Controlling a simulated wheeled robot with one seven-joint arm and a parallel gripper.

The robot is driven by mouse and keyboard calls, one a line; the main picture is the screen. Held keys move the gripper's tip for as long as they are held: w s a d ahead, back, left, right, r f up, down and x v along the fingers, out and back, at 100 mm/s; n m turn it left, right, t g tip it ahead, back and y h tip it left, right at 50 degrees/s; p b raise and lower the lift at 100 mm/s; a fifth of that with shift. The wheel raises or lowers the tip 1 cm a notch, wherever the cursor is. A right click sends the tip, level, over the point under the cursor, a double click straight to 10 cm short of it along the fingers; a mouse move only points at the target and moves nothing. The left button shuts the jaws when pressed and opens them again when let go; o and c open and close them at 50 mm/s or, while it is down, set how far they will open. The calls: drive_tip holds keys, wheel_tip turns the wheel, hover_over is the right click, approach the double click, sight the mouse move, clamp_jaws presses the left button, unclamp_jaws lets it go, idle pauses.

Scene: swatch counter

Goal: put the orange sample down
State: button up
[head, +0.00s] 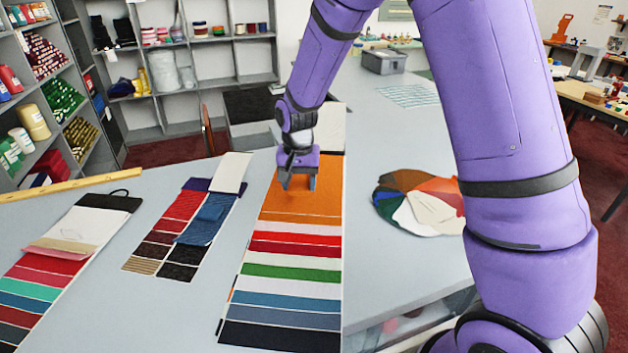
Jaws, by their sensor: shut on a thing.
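The orange sample (318,198) is a broad flat orange piece at the far end of a long striped swatch card (290,275) on the counter. My gripper (299,183) points down over its upper part, with its jaws shut on the orange sample. The fingertips look close to the counter height. I cannot tell whether the sample's underside is resting on the card or slightly above it. The exact grip point is partly hidden by the fingers.
Two more swatch cards, a dark red and blue one (182,238) and a multicoloured one (45,265), lie to the left. A fan of coloured samples (415,203) lies to the right. A wooden strip (60,188) runs along the far left edge. Bare counter shows between the cards.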

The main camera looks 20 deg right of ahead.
drive_tip(key=shift+m, duration=0.3)
drive_tip(key=s+a, duration=0.1)
drive_tip(key=s, duration=0.1)
drive_tip(key=s+a+f, duration=0.1)
drive_tip(key=s, duration=0.1)
drive_tip(key=s+a, duration=0.1)
drive_tip(key=s, duration=0.2)
drive_tip(key=shift+s+a+f, duration=0.1)
drive_tip(key=shift+f, duration=0.3)
hover_over(313, 197)
drive_tip(key=shift+f, duration=0.7)
drive_tip(key=shift+w+d+f, duration=0.15)
drive_tip(key=shift+w+f, duration=0.1)
drive_tip(key=shift+f, duration=0.65)
drive_tip(key=shift+w+d+f, duration=0.15)
drive_tip(key=shift+w+f, duration=0.05)
drive_tip(key=shift+f, duration=0.7)
drive_tip(key=o, duration=0.9)
drive_tip(key=shift+f, duration=0.15)
wheel_tip(313, 197, up, 12)
drive_tip(key=shift+r, duration=0.2)
